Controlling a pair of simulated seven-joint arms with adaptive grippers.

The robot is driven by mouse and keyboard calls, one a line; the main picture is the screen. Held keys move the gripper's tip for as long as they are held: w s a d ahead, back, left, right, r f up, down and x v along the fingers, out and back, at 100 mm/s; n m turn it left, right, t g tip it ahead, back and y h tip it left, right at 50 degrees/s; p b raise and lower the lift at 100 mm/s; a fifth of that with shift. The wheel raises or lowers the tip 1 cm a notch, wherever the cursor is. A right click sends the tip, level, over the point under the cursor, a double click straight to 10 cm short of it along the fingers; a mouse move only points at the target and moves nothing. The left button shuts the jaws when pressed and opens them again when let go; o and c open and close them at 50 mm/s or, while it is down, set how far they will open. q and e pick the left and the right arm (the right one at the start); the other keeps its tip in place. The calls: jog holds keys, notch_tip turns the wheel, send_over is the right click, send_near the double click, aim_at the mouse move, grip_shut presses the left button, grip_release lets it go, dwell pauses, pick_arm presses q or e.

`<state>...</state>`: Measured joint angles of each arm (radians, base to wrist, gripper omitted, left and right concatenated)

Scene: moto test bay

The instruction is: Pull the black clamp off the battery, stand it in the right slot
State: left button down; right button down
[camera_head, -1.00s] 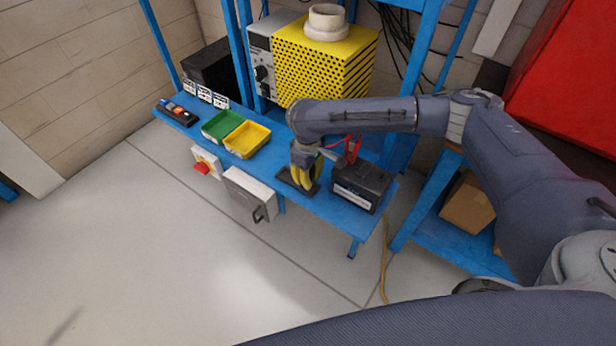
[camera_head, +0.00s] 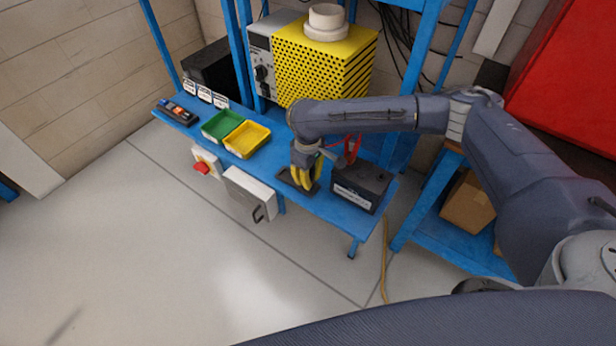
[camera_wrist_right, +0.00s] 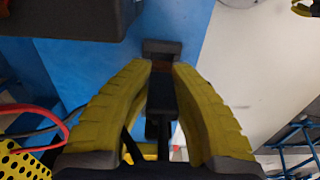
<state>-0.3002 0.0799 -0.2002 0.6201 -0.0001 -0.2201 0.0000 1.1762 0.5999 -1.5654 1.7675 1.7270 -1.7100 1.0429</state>
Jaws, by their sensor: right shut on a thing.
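My right gripper (camera_head: 304,180) points down over the dark slotted holder (camera_head: 283,177) on the blue bench, left of the battery. Its yellow fingers are shut on the black clamp (camera_wrist_right: 161,92), which shows between them in the right wrist view. The clamp is off the battery (camera_head: 362,184), a black box with a pale label on its front. The battery's dark edge also shows in the right wrist view (camera_wrist_right: 70,18). The fingers hide most of the holder, and I cannot tell whether the clamp is inside a slot.
Green (camera_head: 222,125) and yellow (camera_head: 247,139) bins stand left of the holder on the blue bench (camera_head: 328,207). Red cable (camera_head: 352,150) runs behind the battery. A yellow perforated box (camera_head: 322,65) stands behind. A grey box (camera_head: 248,194) hangs on the bench front.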

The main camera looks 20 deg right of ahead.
jog(key=shift+f, duration=0.9)
dwell(0.5)
jog(key=c, duration=1.3)
grip_release()
notch_tip(320, 180, up, 12)
jog(key=shift+f, duration=0.1)
